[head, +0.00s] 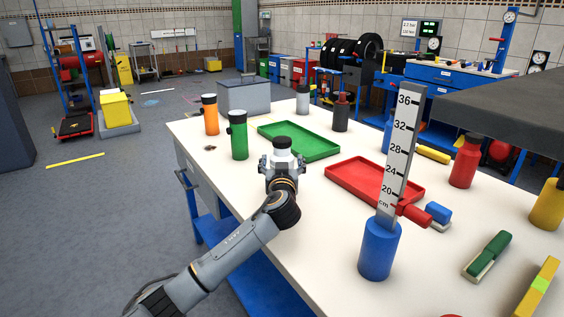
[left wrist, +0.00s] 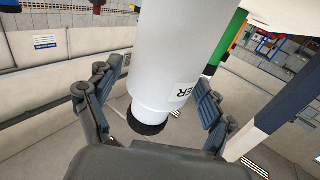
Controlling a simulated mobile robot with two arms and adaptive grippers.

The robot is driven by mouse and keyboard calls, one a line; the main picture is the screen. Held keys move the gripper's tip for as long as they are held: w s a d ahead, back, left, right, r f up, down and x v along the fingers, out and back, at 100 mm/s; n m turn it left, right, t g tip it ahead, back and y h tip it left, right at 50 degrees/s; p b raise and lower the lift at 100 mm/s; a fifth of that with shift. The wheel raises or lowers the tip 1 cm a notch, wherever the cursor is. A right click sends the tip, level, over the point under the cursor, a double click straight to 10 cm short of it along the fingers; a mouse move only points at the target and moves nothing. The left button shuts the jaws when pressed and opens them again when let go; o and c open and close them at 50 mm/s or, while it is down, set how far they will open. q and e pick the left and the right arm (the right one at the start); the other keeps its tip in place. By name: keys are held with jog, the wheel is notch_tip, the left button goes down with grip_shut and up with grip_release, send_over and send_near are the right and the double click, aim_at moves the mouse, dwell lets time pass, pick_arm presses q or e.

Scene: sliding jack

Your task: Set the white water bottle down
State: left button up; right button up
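The white water bottle (head: 283,152), with a black cap, stands upright between the fingers of my left gripper (head: 281,166). In the left wrist view the white bottle (left wrist: 175,60) appears upside down, with its cap towards the palm. My right gripper is not in view.
A green tray (head: 318,148) lies behind the gripper and a red tray (head: 345,178) to its right. Green (head: 238,140) and orange (head: 210,118) bottles stand to the left.

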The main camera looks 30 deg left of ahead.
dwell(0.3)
pick_arm(q)
jog(key=shift+r, duration=0.15)
jog(key=v, duration=1.2)
